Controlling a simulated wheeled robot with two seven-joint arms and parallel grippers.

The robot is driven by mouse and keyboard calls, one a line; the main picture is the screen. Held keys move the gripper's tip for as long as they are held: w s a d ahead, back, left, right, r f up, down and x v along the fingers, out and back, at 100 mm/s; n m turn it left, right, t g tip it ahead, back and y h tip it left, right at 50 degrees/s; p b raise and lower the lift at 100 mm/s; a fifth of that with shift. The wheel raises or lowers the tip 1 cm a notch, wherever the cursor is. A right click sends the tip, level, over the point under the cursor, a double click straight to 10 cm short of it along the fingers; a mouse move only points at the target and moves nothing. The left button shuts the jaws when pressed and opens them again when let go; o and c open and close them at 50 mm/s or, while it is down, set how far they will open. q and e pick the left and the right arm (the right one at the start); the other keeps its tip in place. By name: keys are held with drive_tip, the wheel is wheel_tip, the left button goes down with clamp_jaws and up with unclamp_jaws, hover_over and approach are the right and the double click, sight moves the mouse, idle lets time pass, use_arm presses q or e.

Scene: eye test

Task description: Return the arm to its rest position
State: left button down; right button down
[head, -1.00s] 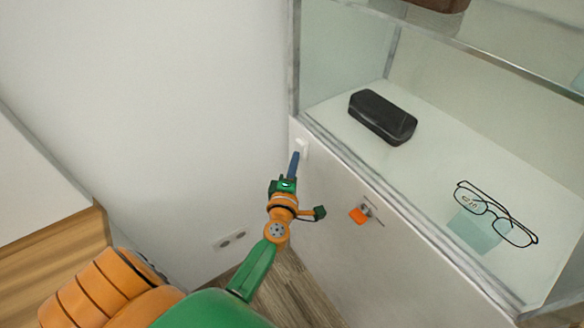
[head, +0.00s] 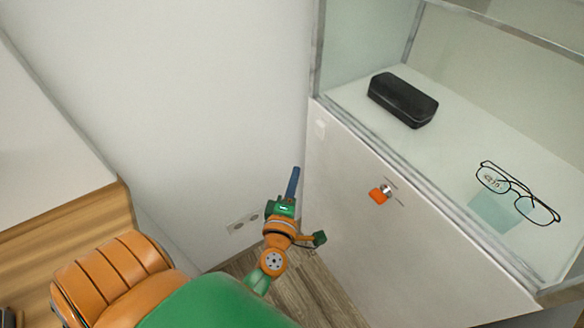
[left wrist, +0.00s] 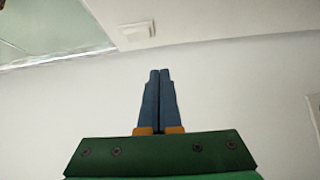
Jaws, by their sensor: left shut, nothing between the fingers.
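My left gripper (head: 294,182) is in the head view, in front of the white wall and just left of the cabinet's front edge. Its blue fingers point up in the picture. In the left wrist view the two fingers (left wrist: 159,76) lie side by side, shut, with nothing between them. A white switch (head: 320,128) sits on the cabinet's side near its top left corner, above and right of the fingertips. The switch also shows in the left wrist view (left wrist: 137,32), apart from the fingers. My right gripper is not in view.
The white cabinet (head: 390,240) has a lock with an orange tag (head: 378,196). Its glass case holds a black glasses case (head: 403,100) and eyeglasses (head: 517,193) on a pale cloth. A wooden counter (head: 90,222) is at left. A wall socket (head: 243,222) is behind the arm.

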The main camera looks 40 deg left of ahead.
use_arm(q)
drive_tip(key=shift+v, duration=0.95)
drive_tip(key=shift+f, duration=0.1)
